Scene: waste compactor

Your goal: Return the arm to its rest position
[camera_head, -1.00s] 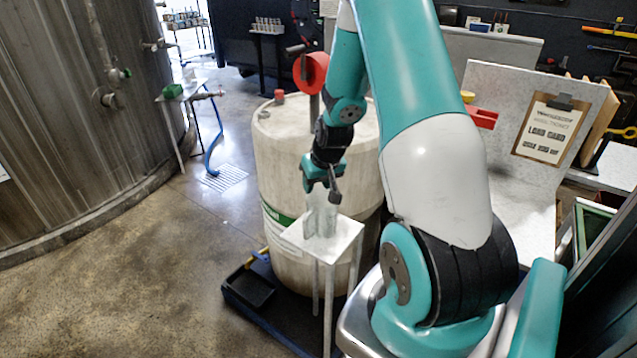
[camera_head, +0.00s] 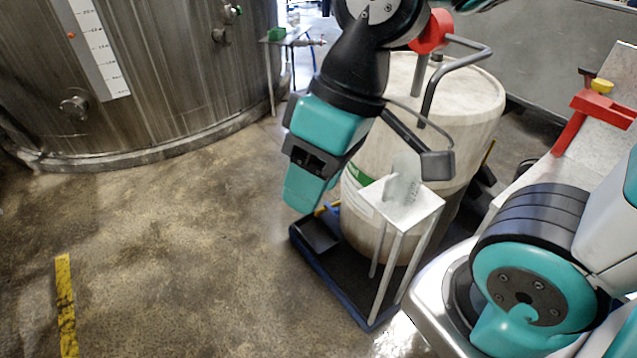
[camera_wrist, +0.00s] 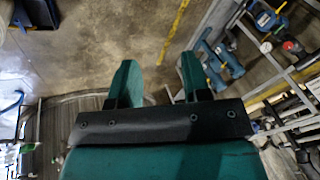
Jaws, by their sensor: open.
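My gripper (camera_wrist: 160,78) is open and empty. In the wrist view its two teal fingers stand apart with bare floor between and beyond them. In the head view the gripper and wrist hang down in the middle, in front of the pale drum. My arm is raised and folded, and its upper links run out of the top and right of the picture. A crumpled clear piece (camera_head: 402,190) rests on a small white stand (camera_head: 428,203) to the right of my gripper, apart from it in the picture.
The pale drum (camera_head: 470,110) stands behind the stand, with a red part (camera_head: 432,31) and a bent pipe above. A black tray (camera_head: 316,236) lies on the platform below. The floor at left is open, with a yellow stripe (camera_head: 65,300).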

